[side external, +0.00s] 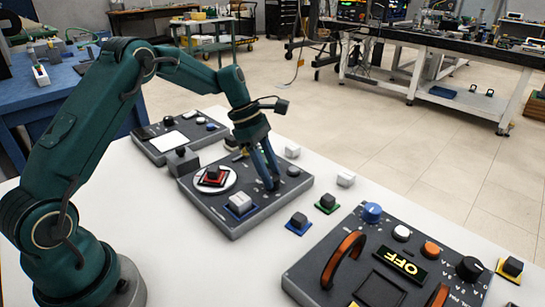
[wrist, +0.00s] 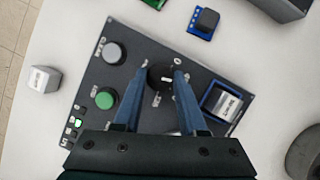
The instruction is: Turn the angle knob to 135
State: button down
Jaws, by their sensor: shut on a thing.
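A dark control panel (side external: 236,231) lies on the white table under my gripper. A round black knob (wrist: 158,82) with a small white mark stands on it in the wrist view. My gripper (wrist: 165,70) points down, with its two blue fingers on either side of this knob and shut on it.
On the same panel are a grey knob (wrist: 113,52), a green button (wrist: 105,98) and a blue-framed white block (wrist: 222,102). A red-and-black part sits on a white disc (side external: 229,184). A larger panel with an OFF display (side external: 401,263) is at front right.

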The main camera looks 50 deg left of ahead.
aim_at(277, 180)
jog(key=m+g, duration=0.1)
jog(key=m, duration=0.1)
jog(key=m+g, duration=0.1)
jog(key=m, duration=0.2)
jog(key=shift+w+h, duration=0.15)
jog(key=shift+h, duration=0.15)
jog(key=shift+m, duration=0.5)
jog(key=shift+c, duration=2.3)
grip_release()
jog(key=shift+r, duration=1.95)
jog(key=shift+a+r, duration=0.25)
jog(key=s+a+r, duration=0.6)
jog(key=a, duration=0.3)
jog(key=shift+s+a+r, duration=0.2)
jog(key=shift+r, duration=0.15)
